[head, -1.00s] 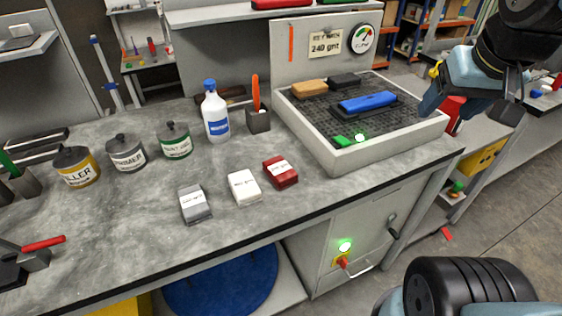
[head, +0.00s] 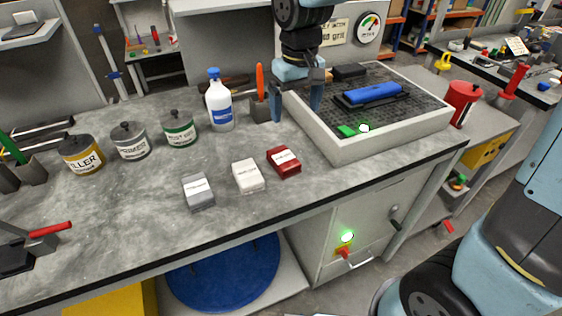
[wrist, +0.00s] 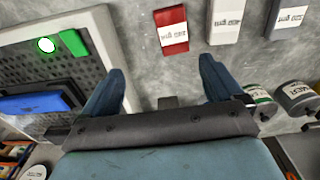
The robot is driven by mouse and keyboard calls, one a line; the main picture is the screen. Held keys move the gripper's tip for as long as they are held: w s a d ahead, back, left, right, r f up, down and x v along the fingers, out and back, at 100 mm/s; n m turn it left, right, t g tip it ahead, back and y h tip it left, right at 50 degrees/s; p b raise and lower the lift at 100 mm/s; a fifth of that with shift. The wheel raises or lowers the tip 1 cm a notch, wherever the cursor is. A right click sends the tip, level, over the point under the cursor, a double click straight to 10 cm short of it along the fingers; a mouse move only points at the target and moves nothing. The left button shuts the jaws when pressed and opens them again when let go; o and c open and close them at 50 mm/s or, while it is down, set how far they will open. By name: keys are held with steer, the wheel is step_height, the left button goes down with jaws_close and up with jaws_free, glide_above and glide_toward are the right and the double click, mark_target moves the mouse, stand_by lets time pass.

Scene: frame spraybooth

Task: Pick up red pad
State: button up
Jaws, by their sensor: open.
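The red pad (head: 284,162) is a small red block with a white label, lying flat on the grey bench right of the white pad (head: 248,176). It also shows at the top of the wrist view (wrist: 171,30). My gripper (head: 296,112) is open and empty, fingers pointing down, above the bench behind the red pad and by the left edge of the tray. In the wrist view my open fingers (wrist: 160,80) are apart from the pad, which lies beyond their tips.
A grey pad (head: 198,192) lies left of the white pad. A perforated tray (head: 345,150) with a blue sanding block (head: 372,94) stands at right. A white bottle (head: 219,105), an upright orange-handled tool and several tins stand behind. The bench front is clear.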

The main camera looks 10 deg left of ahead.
steer(key=a+f, duration=0.2)
steer(key=a, duration=0.1)
glide_above(283, 157)
steer(key=shift+n, duration=0.3)
steer(key=f, duration=0.8)
steer(key=shift+w+a+f, duration=0.1)
steer(key=shift+w+a, duration=0.05)
steer(key=shift+a, duration=0.05)
steer(key=f, duration=0.4)
steer(key=shift+s+d, duration=0.2)
steer(key=shift+d, duration=0.1)
steer(key=shift+f, duration=0.8)
steer(key=c, duration=1)
